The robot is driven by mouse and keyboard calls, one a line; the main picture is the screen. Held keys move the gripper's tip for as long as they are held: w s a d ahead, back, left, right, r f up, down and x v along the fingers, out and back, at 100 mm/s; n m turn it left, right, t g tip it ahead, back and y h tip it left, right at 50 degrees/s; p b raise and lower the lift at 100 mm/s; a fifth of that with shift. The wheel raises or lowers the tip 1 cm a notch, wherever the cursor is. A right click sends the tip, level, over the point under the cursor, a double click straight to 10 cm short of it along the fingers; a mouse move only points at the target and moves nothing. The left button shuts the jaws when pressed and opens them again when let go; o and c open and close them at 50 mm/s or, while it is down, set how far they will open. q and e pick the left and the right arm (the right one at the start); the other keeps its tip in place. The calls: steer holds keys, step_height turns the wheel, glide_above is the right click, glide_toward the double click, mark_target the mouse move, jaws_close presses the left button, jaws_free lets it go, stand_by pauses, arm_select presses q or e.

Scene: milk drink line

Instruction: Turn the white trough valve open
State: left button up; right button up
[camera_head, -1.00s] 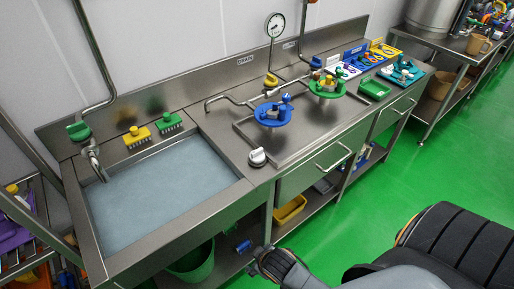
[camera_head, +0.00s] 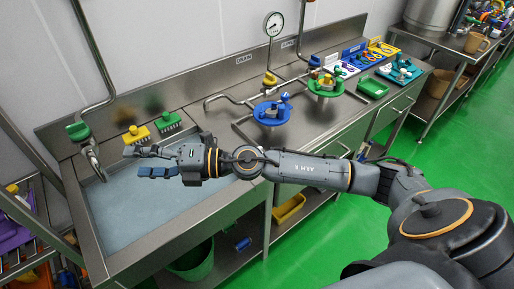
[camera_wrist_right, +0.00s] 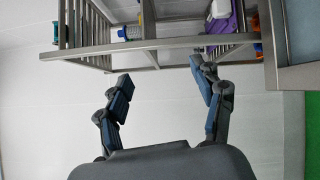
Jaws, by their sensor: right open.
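The white trough valve is hidden behind my right arm in the head view. The trough (camera_head: 130,228), a steel sink, holds grey-blue liquid. My right gripper (camera_head: 142,162) is above the trough, to the left of where the valve stood in the earlier picture, its fingers pointing left. It is open and empty. In the right wrist view its two fingers (camera_wrist_right: 161,78) are spread apart with nothing between them. My left gripper is in neither view.
A green-handled tap (camera_head: 78,131) stands at the trough's left end. Yellow (camera_head: 138,133) and green (camera_head: 168,121) brushes lie on the back rim. Blue (camera_head: 271,112) and green (camera_head: 326,86) round fittings stand on the counter. A slatted rack (camera_wrist_right: 110,45) shows in the wrist view.

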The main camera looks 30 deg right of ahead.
steer(key=w+d+f+n+g+h, duration=0.1)
steer(key=d+f+n+g+h, duration=0.15)
steer(key=d+f+h, duration=0.4)
steer(key=w+d+f+n+g+h, duration=0.2)
steer(key=d+f+n, duration=0.15)
steer(key=d, duration=0.65)
steer(key=d+m+h, duration=0.1)
steer(key=d+h, duration=0.6)
steer(key=d, duration=1.1)
steer(key=shift+g, duration=0.45)
steer(key=p+x, duration=0.3)
steer(key=x, duration=0.9)
steer(key=shift+w+a, duration=0.1)
steer(key=shift+w, duration=0.05)
steer(key=shift+w+f, duration=0.25)
steer(key=shift+f, duration=0.45)
steer(key=c, duration=1.2)
steer(key=shift+o, duration=0.2)
